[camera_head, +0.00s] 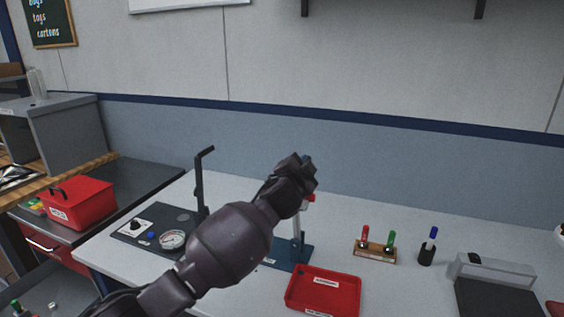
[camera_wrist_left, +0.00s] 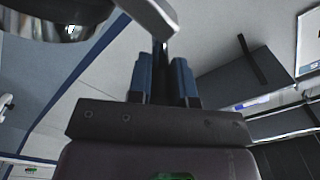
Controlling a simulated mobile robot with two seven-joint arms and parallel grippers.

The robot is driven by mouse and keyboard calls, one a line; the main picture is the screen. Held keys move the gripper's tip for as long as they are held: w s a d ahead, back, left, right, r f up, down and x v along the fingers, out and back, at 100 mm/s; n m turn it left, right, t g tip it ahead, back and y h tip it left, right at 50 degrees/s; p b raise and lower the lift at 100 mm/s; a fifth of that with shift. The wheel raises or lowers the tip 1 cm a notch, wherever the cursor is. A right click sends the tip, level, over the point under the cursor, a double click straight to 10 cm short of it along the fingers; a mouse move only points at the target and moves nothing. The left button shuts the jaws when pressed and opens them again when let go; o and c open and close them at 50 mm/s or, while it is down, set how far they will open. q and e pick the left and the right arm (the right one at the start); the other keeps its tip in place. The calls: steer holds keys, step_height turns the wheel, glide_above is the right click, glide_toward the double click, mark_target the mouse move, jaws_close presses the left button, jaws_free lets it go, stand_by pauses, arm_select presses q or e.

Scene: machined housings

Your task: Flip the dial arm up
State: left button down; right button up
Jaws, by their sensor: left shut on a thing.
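A stand with a blue base (camera_head: 290,252) and a pale upright post (camera_head: 299,225) is on the white table, partly behind my left arm. My left gripper (camera_head: 308,160) is raised at the top of this stand, and the wrist hides most of what it holds. In the left wrist view my gripper's two blue fingers (camera_wrist_left: 161,82) are shut on a narrow bar, seemingly the dial arm (camera_wrist_left: 157,20), whose wider grey end shows above them. A dark rounded part (camera_wrist_left: 58,22) fills the upper left there; I cannot tell what it is. My right gripper is out of view.
A red tray (camera_head: 323,291) lies in front of the stand. A dark panel with a gauge (camera_head: 172,239) and a tall black post (camera_head: 199,185) are left of my arm. A wooden marker rack (camera_head: 376,252), a black cup (camera_head: 427,252) and a grey device (camera_head: 495,275) stand right.

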arm_select(q)
steer(key=d, duration=0.1)
steer(key=s+d+m, duration=0.1)
steer(key=d+m, duration=0.1)
steer(key=d, duration=0.1)
steer(key=shift+s+f, duration=0.35)
steer(key=shift+f, duration=0.05)
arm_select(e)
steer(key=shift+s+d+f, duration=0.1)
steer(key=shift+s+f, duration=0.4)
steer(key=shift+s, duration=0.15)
arm_select(q)
steer(key=shift+d, duration=0.1)
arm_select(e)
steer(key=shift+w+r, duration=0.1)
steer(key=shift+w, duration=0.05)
arm_select(q)
steer(key=c, duration=1)
jaws_free()
steer(key=shift+d, duration=0.15)
steer(key=shift+c, duration=0.2)
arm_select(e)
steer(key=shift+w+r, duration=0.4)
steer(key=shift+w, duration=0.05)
arm_select(q)
steer(key=shift+s, duration=0.1)
